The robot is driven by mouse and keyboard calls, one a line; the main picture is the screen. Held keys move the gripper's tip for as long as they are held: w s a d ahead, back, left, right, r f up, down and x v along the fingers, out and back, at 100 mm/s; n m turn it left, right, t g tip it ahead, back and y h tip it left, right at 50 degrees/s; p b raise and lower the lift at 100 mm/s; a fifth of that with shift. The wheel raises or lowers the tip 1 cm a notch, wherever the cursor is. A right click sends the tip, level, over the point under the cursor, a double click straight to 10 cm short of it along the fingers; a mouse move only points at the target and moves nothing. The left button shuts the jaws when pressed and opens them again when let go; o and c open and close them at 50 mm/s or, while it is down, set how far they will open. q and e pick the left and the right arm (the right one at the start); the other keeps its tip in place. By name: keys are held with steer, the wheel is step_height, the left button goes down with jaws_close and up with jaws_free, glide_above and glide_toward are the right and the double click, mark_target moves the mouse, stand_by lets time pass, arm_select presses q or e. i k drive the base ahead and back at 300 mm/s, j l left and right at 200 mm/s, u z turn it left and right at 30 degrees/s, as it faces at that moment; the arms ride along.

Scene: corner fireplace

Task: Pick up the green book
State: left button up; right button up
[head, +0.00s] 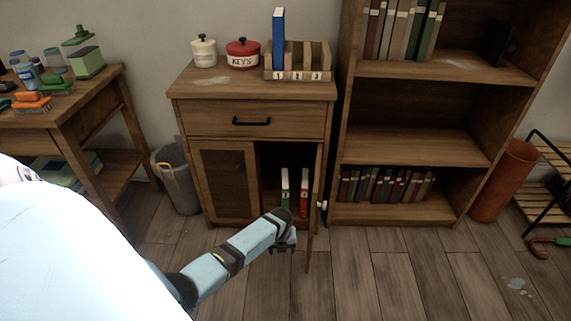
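A thin green book (285,188) with a pale spine stands upright inside the open right side of the wooden cabinet (222,182). A red book (304,192) stands just to its right. My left gripper (284,246) is in front of and below the cabinet opening, beside the open door (314,205). It appears apart from the green book. Its fingers are small and dark, and I cannot tell whether they are open. The lower part of the green book is partly hidden by my gripper and wrist. My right gripper is not in view.
A blue book (279,40) stands in a numbered wooden rack (294,75) on the cabinet top. A bookcase (420,130) stands close on the right, a bin (178,180) and workbench (65,110) on the left. The floor (400,275) at front right is mostly clear.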

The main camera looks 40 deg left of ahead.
mark_target(284, 178)
steer(key=i+j, duration=0.95)
steer(key=j, duration=0.25)
